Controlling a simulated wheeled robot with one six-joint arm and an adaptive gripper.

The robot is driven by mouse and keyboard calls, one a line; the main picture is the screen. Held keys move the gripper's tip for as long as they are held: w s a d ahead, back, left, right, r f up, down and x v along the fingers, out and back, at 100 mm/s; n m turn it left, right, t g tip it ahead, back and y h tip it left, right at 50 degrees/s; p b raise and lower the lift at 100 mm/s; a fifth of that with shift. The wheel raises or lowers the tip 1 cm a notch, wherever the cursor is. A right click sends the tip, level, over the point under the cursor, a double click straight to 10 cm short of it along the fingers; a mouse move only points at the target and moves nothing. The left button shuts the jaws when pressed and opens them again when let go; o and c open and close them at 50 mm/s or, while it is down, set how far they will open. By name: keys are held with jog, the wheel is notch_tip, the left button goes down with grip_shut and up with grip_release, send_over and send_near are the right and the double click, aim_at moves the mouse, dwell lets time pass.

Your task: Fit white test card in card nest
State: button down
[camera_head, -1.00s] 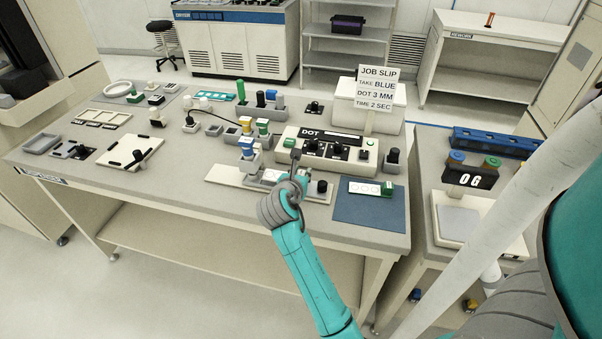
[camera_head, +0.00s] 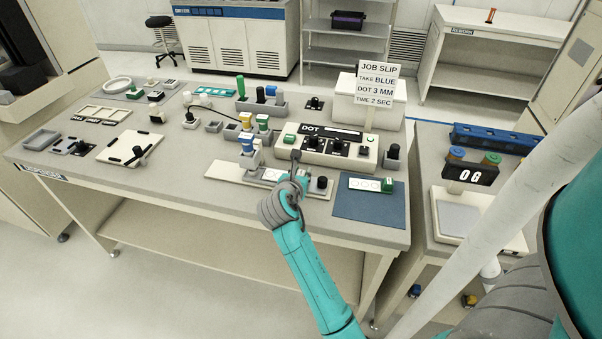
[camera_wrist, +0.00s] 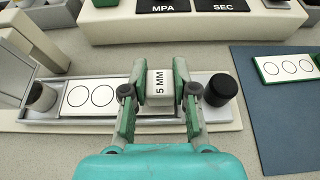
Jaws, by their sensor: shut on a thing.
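My gripper (camera_wrist: 160,88) is shut on the white tab, marked 5 MM, at the right end of the white test card (camera_wrist: 90,97). Two black circles show on the card left of the fingers; the rest is hidden by my gripper. The card lies along the grey card nest (camera_wrist: 72,79), between a grey cup on the left and a black knob (camera_wrist: 220,89) on the right. It looks lined up with the nest, but I cannot tell whether it rests fully on the floor. In the head view the card (camera_head: 271,174) shows beside my gripper (camera_head: 300,178).
A green-tabbed card (camera_head: 364,185) lies on the blue mat (camera_head: 370,210) to the right. The DOT control box (camera_head: 325,151) stands behind the nest. A blue-topped syringe (camera_head: 248,144) stands over the nest's left end.

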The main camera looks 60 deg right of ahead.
jog(key=shift+f, duration=0.4)
dwell(0.4)
jog(key=c, duration=0.8)
grip_release()
jog(key=v, duration=1.2)
dwell(0.6)
